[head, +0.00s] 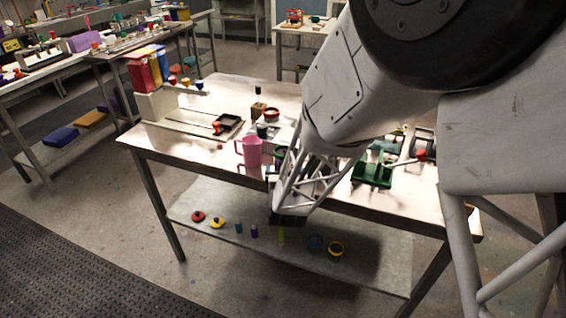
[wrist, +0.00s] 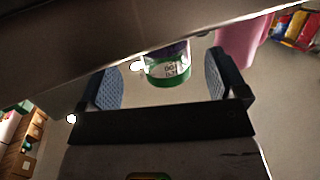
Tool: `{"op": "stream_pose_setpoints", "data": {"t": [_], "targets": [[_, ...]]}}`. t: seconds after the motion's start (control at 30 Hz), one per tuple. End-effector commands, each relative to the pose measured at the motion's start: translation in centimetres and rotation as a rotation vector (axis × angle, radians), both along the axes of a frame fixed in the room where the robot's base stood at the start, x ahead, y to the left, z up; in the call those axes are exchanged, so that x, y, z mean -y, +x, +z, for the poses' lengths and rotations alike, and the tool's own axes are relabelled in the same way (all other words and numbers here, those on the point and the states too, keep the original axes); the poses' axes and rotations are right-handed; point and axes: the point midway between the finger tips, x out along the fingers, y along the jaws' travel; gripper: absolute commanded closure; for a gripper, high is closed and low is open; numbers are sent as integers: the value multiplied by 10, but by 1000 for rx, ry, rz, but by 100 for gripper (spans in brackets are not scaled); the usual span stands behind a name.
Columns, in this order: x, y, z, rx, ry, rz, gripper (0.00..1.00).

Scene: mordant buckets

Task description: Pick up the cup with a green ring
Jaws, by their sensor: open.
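The cup with a green ring (wrist: 168,71) shows in the wrist view with a green band, a white label with dark marks and a dark purple part above. It lies in the gap between the two blue finger pads of my gripper (wrist: 163,80), with room on both sides. In the head view a green-ringed cup (head: 279,152) stands on the table beside the pink jug, partly hidden by my arm. My gripper (head: 274,180) is open at the table's front edge there, its fingers mostly hidden. I cannot tell how far the fingers reach around the cup.
The pink jug (head: 249,152) stands close left of the cup; it also shows in the wrist view (wrist: 240,38). A dark cup (head: 262,131) and a red-rimmed bowl (head: 271,115) stand behind. A green tray (head: 372,172) is to the right. Small items lie on the lower shelf (head: 300,262).

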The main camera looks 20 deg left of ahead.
Motion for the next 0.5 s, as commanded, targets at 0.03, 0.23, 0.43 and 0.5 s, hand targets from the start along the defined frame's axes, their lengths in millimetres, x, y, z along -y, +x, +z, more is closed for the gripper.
{"op": "stream_pose_setpoints", "data": {"t": [0.03, 0.23, 0.43, 0.5], "targets": [[-1, 3, -1, 0, 0, 0, 9], [-2, 6, -1, -1, 0, 0, 9], [-2, 6, -1, 0, 0, 0, 9], [-3, 6, -1, -1, 0, 0, 9]]}}
